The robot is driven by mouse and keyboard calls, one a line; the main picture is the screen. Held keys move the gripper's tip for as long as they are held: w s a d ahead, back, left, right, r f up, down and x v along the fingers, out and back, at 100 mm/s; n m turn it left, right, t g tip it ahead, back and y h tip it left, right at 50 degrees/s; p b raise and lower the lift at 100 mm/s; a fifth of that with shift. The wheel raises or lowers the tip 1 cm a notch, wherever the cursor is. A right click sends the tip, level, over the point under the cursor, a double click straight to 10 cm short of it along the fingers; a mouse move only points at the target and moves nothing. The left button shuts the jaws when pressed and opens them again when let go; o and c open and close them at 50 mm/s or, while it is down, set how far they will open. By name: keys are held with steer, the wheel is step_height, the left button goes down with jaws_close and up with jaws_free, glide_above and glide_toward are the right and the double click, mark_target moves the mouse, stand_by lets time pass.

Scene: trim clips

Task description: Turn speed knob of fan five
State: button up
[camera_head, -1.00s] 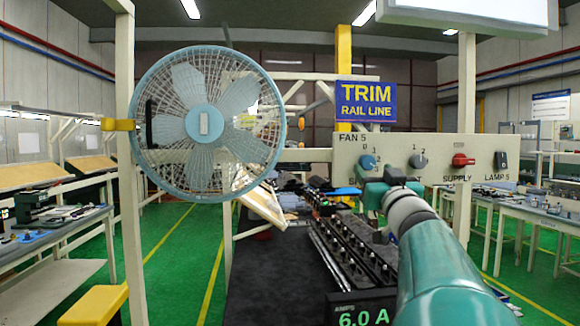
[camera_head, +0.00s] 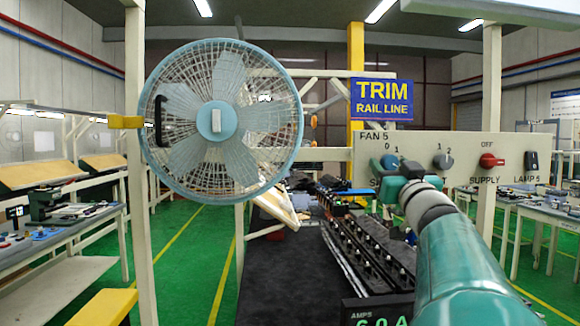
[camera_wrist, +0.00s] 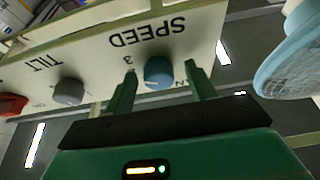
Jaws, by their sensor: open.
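The fan (camera_head: 216,122), light blue with a wire cage, stands upright left of centre in the head view; its edge also shows at the right of the wrist view (camera_wrist: 290,60). The cream FAN 5 panel (camera_head: 465,150) is to its right. The blue speed knob (camera_head: 390,162) is on the panel's left end, partly hidden by my arm. In the wrist view, upside down, the speed knob (camera_wrist: 158,72) lies between the two green fingers of my open gripper (camera_wrist: 161,80). The fingers are on either side of it; I cannot tell whether they touch it.
A grey tilt knob (camera_head: 443,160) also shows in the wrist view (camera_wrist: 69,91). A red supply knob (camera_head: 490,160) and a dark lamp switch (camera_head: 531,160) are further right on the panel. A dark rail of clips (camera_head: 365,245) lies below. A yellow step (camera_head: 103,307) is at the lower left.

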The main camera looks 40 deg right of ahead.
steer(key=shift+s, duration=0.2)
steer(key=shift+w+d, duration=0.1)
steer(key=shift+w, duration=0.05)
steer(key=c, duration=1)
steer(key=shift+n+t+y, duration=0.3)
steer(key=shift+n, duration=0.2)
steer(key=n+y, duration=0.1)
steer(key=n, duration=0.1)
steer(key=n+y, duration=0.1)
steer(key=n, duration=0.1)
steer(key=shift+d+r+n+t, duration=0.1)
steer(key=shift+n+t, duration=0.2)
steer(key=shift+n, duration=0.1)
steer(key=shift+r+n+y, duration=0.1)
steer(key=shift+n+y, duration=1.4)
steer(key=shift+n, duration=1.2)
steer(key=shift+s, duration=0.2)
